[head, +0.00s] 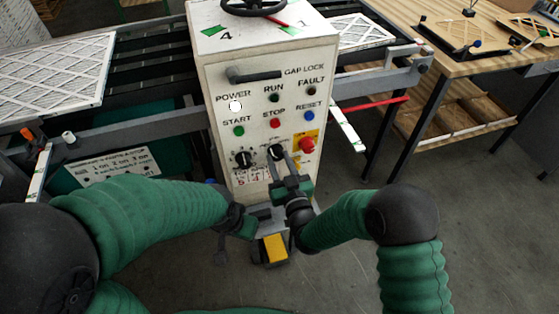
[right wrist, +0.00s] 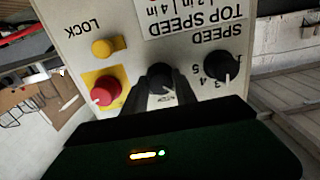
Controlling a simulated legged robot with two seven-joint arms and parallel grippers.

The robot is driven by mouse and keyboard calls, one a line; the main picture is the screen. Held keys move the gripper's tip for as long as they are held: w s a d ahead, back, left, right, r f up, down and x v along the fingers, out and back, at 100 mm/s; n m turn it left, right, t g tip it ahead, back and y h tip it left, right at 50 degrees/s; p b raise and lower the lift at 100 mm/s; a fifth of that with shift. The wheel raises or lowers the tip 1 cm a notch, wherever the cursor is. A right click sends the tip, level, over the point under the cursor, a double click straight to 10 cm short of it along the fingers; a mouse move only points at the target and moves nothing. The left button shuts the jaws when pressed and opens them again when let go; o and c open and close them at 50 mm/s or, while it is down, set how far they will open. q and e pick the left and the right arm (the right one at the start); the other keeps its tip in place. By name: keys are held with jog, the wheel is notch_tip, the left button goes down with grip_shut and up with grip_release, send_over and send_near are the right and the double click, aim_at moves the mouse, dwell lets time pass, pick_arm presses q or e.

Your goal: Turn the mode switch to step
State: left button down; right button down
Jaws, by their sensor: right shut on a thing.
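The mode switch is a black knob (head: 275,152) low on the front of the pale control box (head: 228,178), between the black speed knob (head: 243,159) and the red emergency stop (head: 306,145). My right gripper (head: 279,164) is at the mode switch, its fingers shut around it. In the right wrist view the knob (right wrist: 160,76) sits between the two dark fingertips (right wrist: 161,92); its label is partly hidden and its exact pointing direction cannot be read. My left gripper (head: 240,222) hangs low in front of the box, apart from the controls; its jaws are unclear.
The red stop (right wrist: 105,90) and yellow lock (right wrist: 103,47) lie on one side of the right gripper, the speed knob (right wrist: 222,66) close on the other. A grey lever (head: 255,75) juts from the box. A yellow pedal (head: 273,249) stands on the floor below.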

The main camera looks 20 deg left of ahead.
jog(key=m+b, duration=0.2)
jog(key=m, duration=0.1)
jog(key=shift+f+m+b, duration=0.15)
jog(key=shift+m+b, duration=0.75)
jog(key=shift+m, duration=0.6)
jog(key=shift+m+b, duration=0.6)
jog(key=shift+m, duration=0.8)
jog(key=c, duration=1)
grip_release()
jog(key=shift+s+r, duration=0.1)
jog(key=shift+r, duration=0.1)
